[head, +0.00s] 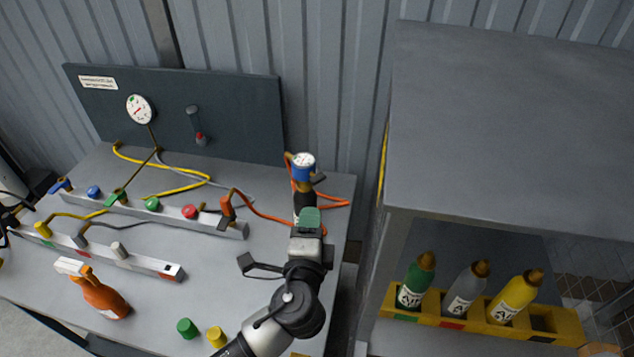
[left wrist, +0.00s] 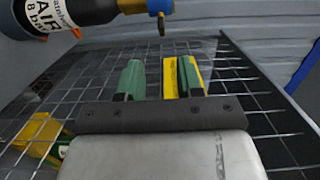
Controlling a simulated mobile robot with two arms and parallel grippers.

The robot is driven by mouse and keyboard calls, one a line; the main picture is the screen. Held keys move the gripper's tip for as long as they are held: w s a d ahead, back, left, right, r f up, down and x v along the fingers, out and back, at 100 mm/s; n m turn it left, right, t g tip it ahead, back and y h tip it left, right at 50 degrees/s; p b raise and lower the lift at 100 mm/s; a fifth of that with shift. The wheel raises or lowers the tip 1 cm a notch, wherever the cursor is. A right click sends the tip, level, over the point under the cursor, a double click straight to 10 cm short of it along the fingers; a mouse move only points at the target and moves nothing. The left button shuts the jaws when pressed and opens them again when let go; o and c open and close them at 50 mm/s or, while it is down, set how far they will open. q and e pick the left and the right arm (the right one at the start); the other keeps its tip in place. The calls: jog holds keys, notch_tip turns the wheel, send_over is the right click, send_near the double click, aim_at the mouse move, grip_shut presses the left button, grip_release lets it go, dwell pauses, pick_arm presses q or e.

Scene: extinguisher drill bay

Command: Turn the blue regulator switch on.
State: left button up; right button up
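A blue regulator (head: 304,166) with a white dial on top stands upright at the table's back right, with a dark lever-like part (head: 319,178) on its right side. A dark cylinder body (head: 304,204) shows below it. My left gripper (head: 308,218), with green fingertips, is in front of this body and hides its lower part. In the left wrist view, a dark cylinder (left wrist: 95,12) with a white "AIR 8 bar" label and brass end crosses above the fingers. My left gripper (left wrist: 160,80) looks open, with fingers apart, below the cylinder. The switch's setting is unclear.
A blue knob (head: 94,192), green knob (head: 152,204) and red knob (head: 190,212) sit on a bar. Orange hose (head: 262,212) runs near the regulator. An orange spray bottle (head: 103,297) is at front left. A shelf with bottles in a yellow rack (head: 450,313) stands right.

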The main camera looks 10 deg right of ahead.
aim_at(317, 183)
pick_arm(q)
jog(key=p+x, duration=0.2)
jog(key=x, duration=0.7)
jog(key=shift+r, duration=0.1)
jog(key=shift+x, duration=0.9)
jog(key=shift+c, duration=0.4)
